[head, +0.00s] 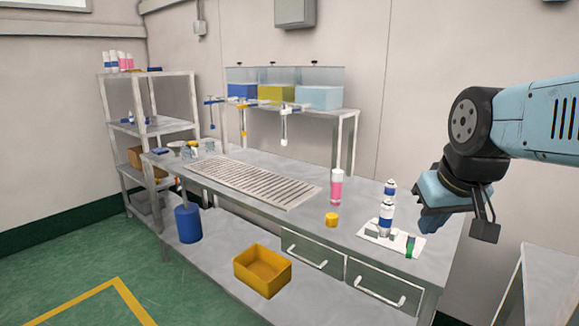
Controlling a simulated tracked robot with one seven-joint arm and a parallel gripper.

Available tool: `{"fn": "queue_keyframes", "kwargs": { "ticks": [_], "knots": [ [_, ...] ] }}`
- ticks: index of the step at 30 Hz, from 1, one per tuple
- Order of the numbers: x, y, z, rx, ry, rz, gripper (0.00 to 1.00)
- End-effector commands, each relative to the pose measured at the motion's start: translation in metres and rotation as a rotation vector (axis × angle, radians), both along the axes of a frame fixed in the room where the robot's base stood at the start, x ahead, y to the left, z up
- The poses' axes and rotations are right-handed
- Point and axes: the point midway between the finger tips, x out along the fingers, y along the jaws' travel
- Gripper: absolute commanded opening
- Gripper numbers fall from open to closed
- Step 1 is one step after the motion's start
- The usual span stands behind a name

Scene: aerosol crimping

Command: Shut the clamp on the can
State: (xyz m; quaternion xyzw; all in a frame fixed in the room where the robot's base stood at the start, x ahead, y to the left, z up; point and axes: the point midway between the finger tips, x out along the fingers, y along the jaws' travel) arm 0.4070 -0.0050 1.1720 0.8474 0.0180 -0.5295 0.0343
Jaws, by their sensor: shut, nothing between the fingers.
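A white plate (420,245) lies at the right end of the bench, with a small white-and-blue can (386,219) standing upright on it. Small grey blocks (371,232) sit beside the can, seemingly parts of the clamp; I cannot tell whether they touch it. A green upright piece (411,246), perhaps the clamp's handle, stands at the plate's front right. A similar white-and-blue piece (390,187) shows just above and behind the can. My gripper (427,225) is shut and empty, pointing down right of the can, above the plate's right side.
A pink-and-white can (336,187) and a yellow round piece (332,219) stand left of the plate. A slatted grey strip (250,182) runs along the bench. A rear shelf holds coloured bins (277,94) with hanging nozzles. A yellow crate (262,270) sits lower down in front.

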Motion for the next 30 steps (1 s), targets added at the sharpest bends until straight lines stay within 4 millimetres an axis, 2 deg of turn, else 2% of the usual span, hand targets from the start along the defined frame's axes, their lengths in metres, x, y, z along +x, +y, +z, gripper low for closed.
{"fn": "queue_keyframes", "kwargs": {
  "ticks": [6, 14, 20, 30],
  "knots": [
    [-0.016, 0.005, 0.003, 0.037, -0.037, -0.06, 0.0],
    [-0.013, 0.004, 0.002, 0.054, -0.025, -0.089, 0.0],
    [0.008, -0.007, -0.007, 0.162, 0.074, -0.254, 0.0],
    [0.059, -0.04, -0.034, 0.437, 0.292, -0.674, 0.0]
  ]
}}
